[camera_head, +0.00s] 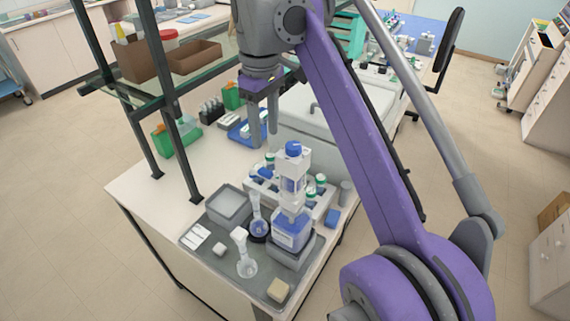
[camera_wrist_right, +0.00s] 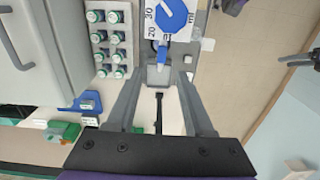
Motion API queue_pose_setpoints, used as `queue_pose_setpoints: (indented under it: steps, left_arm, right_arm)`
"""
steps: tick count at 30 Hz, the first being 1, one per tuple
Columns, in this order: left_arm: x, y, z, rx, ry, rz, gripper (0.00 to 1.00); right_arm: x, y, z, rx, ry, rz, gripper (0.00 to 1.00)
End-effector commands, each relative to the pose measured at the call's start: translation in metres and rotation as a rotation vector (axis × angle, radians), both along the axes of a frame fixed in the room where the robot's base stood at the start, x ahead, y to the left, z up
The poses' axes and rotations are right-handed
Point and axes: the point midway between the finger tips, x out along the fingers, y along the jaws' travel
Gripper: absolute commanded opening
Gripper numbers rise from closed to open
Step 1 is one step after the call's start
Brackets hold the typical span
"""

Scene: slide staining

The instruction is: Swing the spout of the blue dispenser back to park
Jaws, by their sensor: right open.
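The blue dispenser (camera_head: 291,229) is a bottle with blue contents and a tall white pump head topped by a blue knob (camera_head: 293,148). It stands on a grey block on the tray. My right gripper (camera_head: 265,138) hangs behind and left of the dispenser's top, fingers pointing down and empty. In the right wrist view the open fingers (camera_wrist_right: 160,78) point toward the dispenser's white scale with a blue dial (camera_wrist_right: 172,13). A small blue piece (camera_wrist_right: 162,52), perhaps the spout tip, sits just beyond the fingertips; I cannot tell whether they touch it. My left gripper is out of view.
The grey tray (camera_head: 195,256) holds a grey tub (camera_head: 229,206), flasks (camera_head: 244,256) and a sponge (camera_head: 278,290). A rack of green-capped bottles (camera_wrist_right: 111,42) stands beside the dispenser. A large pale lidded box (camera_head: 322,118) is behind it. Shelf posts rise at the left.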

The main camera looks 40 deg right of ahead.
Motion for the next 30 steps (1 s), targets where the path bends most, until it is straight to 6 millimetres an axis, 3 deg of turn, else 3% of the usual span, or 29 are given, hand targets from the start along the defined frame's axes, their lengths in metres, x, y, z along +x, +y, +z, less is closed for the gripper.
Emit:
queue_pose_setpoints:
  steps: [5,15,21,30]
  left_arm:
    - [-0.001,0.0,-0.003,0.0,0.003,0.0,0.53]
    - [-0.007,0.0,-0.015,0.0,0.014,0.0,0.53]
    - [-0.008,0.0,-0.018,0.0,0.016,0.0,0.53]
    - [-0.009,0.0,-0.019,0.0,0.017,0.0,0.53]
  right_arm:
    - [0.0,0.0,-0.009,0.001,0.002,0.001,0.53]
    - [0.0,0.0,-0.071,0.001,0.002,0.002,0.53]
    - [0.0,0.001,-0.098,0.001,0.001,0.002,0.53]
    - [0.0,0.001,-0.107,0.001,0.001,0.001,0.53]
